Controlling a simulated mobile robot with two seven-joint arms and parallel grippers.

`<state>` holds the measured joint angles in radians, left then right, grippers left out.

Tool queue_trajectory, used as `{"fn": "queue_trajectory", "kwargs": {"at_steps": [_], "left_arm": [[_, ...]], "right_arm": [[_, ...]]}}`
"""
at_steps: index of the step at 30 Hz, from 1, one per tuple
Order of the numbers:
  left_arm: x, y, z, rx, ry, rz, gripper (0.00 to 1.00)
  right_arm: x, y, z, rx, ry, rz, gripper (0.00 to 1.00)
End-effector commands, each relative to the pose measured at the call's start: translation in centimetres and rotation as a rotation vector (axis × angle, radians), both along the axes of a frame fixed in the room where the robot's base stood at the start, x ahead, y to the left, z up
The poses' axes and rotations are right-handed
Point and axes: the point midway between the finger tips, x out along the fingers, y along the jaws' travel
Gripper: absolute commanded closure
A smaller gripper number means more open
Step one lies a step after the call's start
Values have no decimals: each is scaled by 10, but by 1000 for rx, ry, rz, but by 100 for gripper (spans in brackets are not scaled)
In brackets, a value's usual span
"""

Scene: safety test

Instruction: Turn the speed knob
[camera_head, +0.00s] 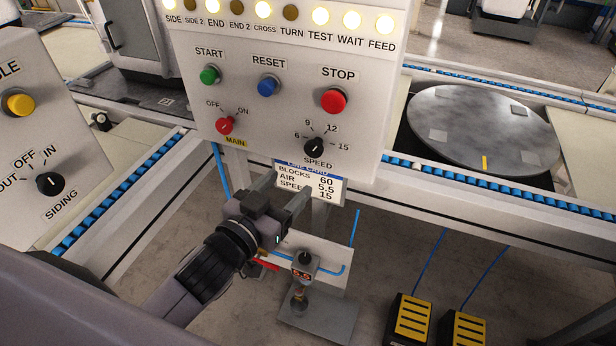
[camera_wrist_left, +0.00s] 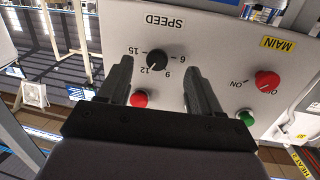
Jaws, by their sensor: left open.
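The black speed knob (camera_head: 314,147) is on the lower right of the light grey control panel (camera_head: 250,150), inside a dial marked 6, 9, 12 and 15. In the left wrist view the knob (camera_wrist_left: 158,60) appears upside down, between the fingertips; its white mark seems to point near 12. My left gripper (camera_head: 286,188) is open and empty, just below the panel's lower edge and lower left of the knob, apart from it. A card (camera_head: 325,190) behind the gripper reads blocks 60, air 5.5, speed 15; its top is partly hidden. My right gripper is not in view.
The red stop button (camera_head: 334,100) is just above the knob; blue reset (camera_head: 267,86), green start (camera_head: 210,75) and the red main switch (camera_head: 224,126) lie left. A gauge stand (camera_head: 304,268) is below. A round turntable (camera_head: 484,125) and blue-edged conveyors lie beyond.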

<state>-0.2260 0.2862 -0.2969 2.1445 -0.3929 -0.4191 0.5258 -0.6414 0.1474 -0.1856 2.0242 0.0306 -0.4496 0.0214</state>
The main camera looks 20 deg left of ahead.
Motion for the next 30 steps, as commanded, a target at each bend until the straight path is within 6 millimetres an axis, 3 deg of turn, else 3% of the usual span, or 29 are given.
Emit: {"fn": "queue_trajectory", "kwargs": {"at_steps": [1, 9, 24, 30], "left_arm": [[5, -1, 2, -4, -36, -2, 36], [15, -4, 21, -17, -90, -3, 36], [69, -14, 20, -16, -87, -3, 36], [79, -16, 20, -17, -85, -3, 36]], "right_arm": [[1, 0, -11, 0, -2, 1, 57], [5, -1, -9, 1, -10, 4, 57], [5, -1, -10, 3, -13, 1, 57], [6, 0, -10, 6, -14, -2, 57]]}}
